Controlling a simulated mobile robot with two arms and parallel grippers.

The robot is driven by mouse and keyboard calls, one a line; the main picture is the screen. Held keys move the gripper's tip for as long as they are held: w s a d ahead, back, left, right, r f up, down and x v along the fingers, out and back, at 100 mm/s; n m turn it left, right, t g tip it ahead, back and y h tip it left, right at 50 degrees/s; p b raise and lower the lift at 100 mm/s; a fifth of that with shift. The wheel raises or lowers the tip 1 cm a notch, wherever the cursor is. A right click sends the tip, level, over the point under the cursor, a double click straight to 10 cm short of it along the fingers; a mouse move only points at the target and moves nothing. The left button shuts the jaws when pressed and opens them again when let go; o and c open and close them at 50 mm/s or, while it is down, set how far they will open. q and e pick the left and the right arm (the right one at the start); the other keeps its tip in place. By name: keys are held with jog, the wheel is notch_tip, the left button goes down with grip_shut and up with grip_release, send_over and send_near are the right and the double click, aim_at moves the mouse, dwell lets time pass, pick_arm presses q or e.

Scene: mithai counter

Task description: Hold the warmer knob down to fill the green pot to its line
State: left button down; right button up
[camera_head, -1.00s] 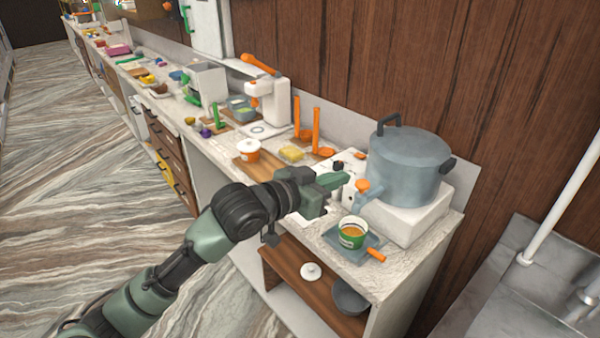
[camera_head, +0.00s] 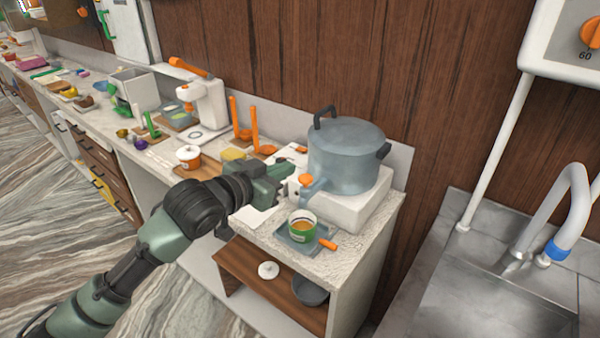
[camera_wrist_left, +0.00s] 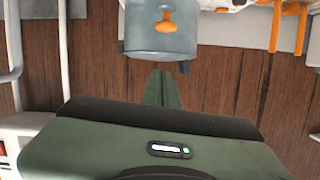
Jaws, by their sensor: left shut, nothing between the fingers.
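The warmer is a large grey-blue lidded pot (camera_head: 346,158) on a white block (camera_head: 350,212) at the counter's end. Its orange knob (camera_head: 306,180) sits on a spout low on its front left; the knob also shows in the wrist view (camera_wrist_left: 166,22). The small green pot (camera_head: 301,230), with a white rim and orange contents, stands below the spout on a blue-grey tray (camera_head: 285,237). Its line cannot be made out. My left gripper (camera_head: 288,169) is shut and empty, just left of and slightly above the knob, apparently apart from it. My right gripper is out of view.
An orange handle (camera_head: 328,244) sticks out at the tray's right. A white-and-orange tub (camera_head: 189,157), a yellow block (camera_head: 233,154) and upright orange posts (camera_head: 254,130) stand to the left. A metal sink (camera_head: 490,290) lies to the right. A shelf is below the counter.

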pick_arm(q)
jog(key=p, duration=0.2)
send_over(301, 176)
jog(key=s, duration=0.3)
jog(key=f, duration=0.3)
jog(key=f+p, duration=0.1)
jog(key=f, duration=0.2)
jog(key=shift+w, duration=0.3)
